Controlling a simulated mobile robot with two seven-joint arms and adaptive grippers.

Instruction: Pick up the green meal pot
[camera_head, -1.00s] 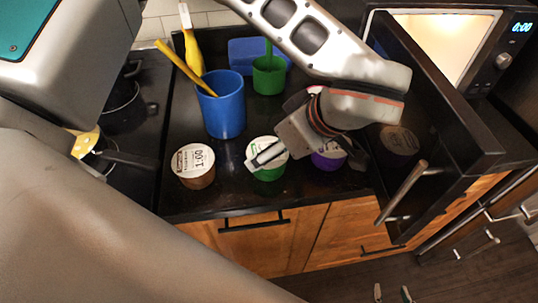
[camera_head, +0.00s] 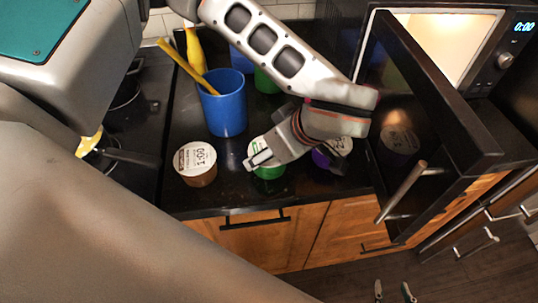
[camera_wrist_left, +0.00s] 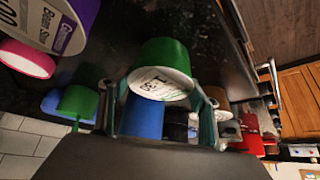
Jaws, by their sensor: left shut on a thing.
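The green meal pot (camera_head: 268,172), with a white printed lid, is on the dark counter between a brown pot and a purple pot. My left gripper (camera_head: 264,160) reaches over it, and one pale finger crosses its lid in the head view. In the left wrist view the green pot (camera_wrist_left: 165,58) lies between the two fingers (camera_wrist_left: 158,105), which are shut on it. My right gripper (camera_head: 393,290) shows only as two separated fingertips at the bottom edge of the head view, open and empty.
The brown pot (camera_head: 196,165) stands left, the purple pot (camera_head: 320,157) close right, partly hidden by my gripper. A blue cup (camera_head: 224,108) with utensils and a green cup (camera_head: 265,82) stand behind. The open microwave door (camera_head: 425,110) is at the right.

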